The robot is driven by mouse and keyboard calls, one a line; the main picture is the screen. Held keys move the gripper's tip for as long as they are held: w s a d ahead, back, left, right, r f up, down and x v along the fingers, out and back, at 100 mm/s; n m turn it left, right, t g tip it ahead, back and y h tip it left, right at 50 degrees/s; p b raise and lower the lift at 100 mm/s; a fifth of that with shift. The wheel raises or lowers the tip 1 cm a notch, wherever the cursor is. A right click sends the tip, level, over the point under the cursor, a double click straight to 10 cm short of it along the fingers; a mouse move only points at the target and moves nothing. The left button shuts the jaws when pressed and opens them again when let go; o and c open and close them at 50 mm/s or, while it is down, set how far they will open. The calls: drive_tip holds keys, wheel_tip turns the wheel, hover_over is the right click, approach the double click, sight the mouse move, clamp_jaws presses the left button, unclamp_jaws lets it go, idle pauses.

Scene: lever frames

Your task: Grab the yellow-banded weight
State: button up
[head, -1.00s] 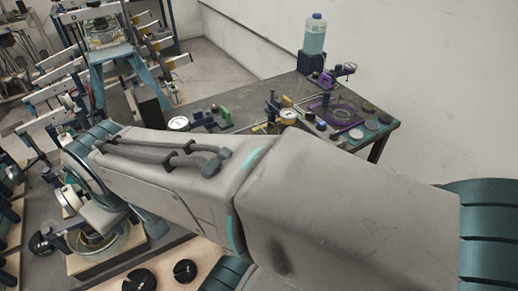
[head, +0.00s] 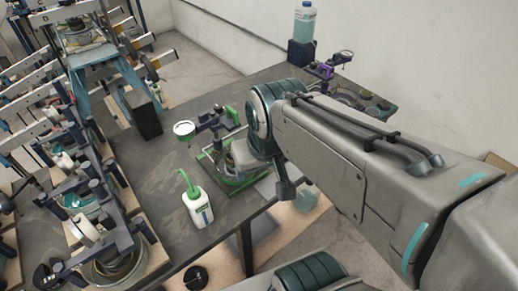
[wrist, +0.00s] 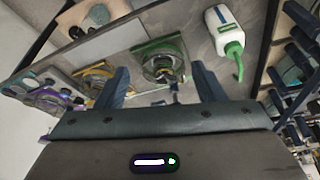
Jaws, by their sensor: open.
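I cannot make out a yellow-banded weight in either view. My gripper (wrist: 162,88) is open in the wrist view, its two dark blue fingers pointing at the workbench, with nothing visibly held. A green-framed fixture (wrist: 158,62) shows just beyond and between the fingers. A yellow fixture (wrist: 97,78) lies left of it, partly behind the left finger; whether a weight sits there is too small to tell. In the head view my arm hides the part of the bench where the yellow fixture would show.
A white bottle with a green spout (head: 197,207) stands on the workbench (head: 165,185) near its front edge. A clear bottle (head: 303,24) stands at the back, near a purple device (head: 322,70). Lever frames (head: 85,215) crowd the left. A black slotted disc (head: 195,277) lies at the bottom.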

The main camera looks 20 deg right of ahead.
drive_tip(key=w+f+m+g+b, duration=0.1)
drive_tip(key=w+m+g+b, duration=0.3)
drive_tip(key=w, duration=0.7)
drive_tip(key=w+f+m+b, duration=0.25)
drive_tip(key=w+m, duration=0.25)
drive_tip(key=w, duration=0.6)
drive_tip(key=f, duration=0.7)
drive_tip(key=shift+s+d, duration=0.2)
drive_tip(key=shift+d, duration=0.15)
drive_tip(key=shift+s+a+f+p, duration=0.1)
drive_tip(key=shift+f+p, duration=0.1)
drive_tip(key=shift+f, duration=0.7)
drive_tip(key=shift+s+d+f+p, duration=0.1)
drive_tip(key=shift+f+p, duration=0.1)
drive_tip(key=shift+f, duration=0.75)
drive_tip(key=shift+s+a+f+p, duration=0.1)
drive_tip(key=shift+f+p, duration=0.1)
drive_tip(key=shift+f, duration=0.7)
drive_tip(key=c, duration=1.1)
